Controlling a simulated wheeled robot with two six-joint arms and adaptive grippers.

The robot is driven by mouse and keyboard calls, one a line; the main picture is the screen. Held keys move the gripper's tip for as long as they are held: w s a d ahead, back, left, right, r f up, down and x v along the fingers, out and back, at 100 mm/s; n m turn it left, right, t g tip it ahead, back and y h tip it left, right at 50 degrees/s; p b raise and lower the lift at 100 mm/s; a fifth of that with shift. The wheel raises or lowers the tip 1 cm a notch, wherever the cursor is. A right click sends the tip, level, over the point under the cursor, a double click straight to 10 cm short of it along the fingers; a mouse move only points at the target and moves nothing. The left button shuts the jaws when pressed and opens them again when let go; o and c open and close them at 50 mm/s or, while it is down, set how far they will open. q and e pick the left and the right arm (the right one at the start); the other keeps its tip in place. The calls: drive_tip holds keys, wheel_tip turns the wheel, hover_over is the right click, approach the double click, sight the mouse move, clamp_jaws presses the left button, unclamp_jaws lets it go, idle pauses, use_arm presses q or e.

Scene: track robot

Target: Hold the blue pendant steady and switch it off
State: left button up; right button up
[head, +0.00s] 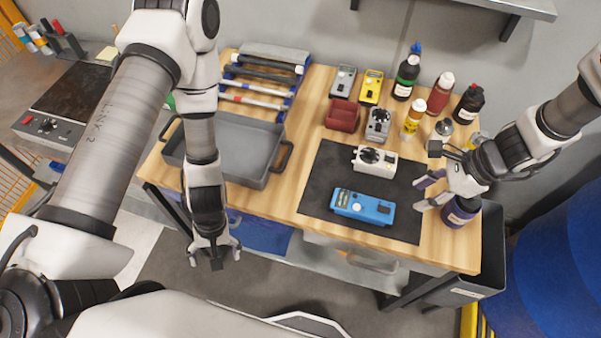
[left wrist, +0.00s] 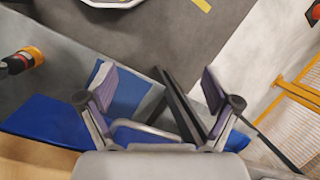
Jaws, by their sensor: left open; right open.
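The blue pendant (head: 362,207) lies on the black mat (head: 320,185) near the front of the wooden table. It has a yellow part and dark controls on its top face, too small to read. My right gripper (head: 427,192) is open and empty, just right of the pendant and apart from it. My left gripper (head: 214,254) is open and empty, off the table's front edge, left of the pendant. In the left wrist view its two fingers (left wrist: 160,92) stand apart over blue surfaces and the floor. The pendant does not show there.
A white pendant (head: 375,160) lies behind the blue one, with grey (head: 378,124) and yellow (head: 371,88) devices farther back. A grey tray (head: 232,145) is at left. A dark blue container (head: 458,214) stands by my right gripper.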

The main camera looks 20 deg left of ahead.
use_arm(q)
drive_tip(key=w+d+r+n+h, duration=0.3)
drive_tip(key=w+d+n+h, duration=0.1)
drive_tip(key=w+d+n, duration=0.15)
drive_tip(key=n+t+h, duration=0.2)
drive_tip(key=n+h, duration=0.4)
drive_tip(key=h, duration=0.1)
approach(337, 198)
drive_tip(key=shift+m, duration=0.25)
drive_tip(key=s+a+f, duration=0.2)
drive_tip(key=s, duration=0.1)
drive_tip(key=s+a+f, duration=0.1)
drive_tip(key=s, duration=0.1)
drive_tip(key=shift+s+f, duration=0.15)
drive_tip(key=shift+f, duration=0.1)
drive_tip(key=w+h, duration=0.1)
drive_tip(key=w+r+t+h, duration=0.1)
drive_tip(key=w, duration=0.1)
drive_tip(key=w+h, duration=0.1)
drive_tip(key=shift+w+d+r, duration=0.3)
drive_tip(key=shift+w+d, duration=0.1)
drive_tip(key=x, duration=1.1)
drive_tip(key=shift+s+d, duration=0.1)
drive_tip(key=shift+d, duration=0.3)
drive_tip(key=shift+f, duration=0.1)
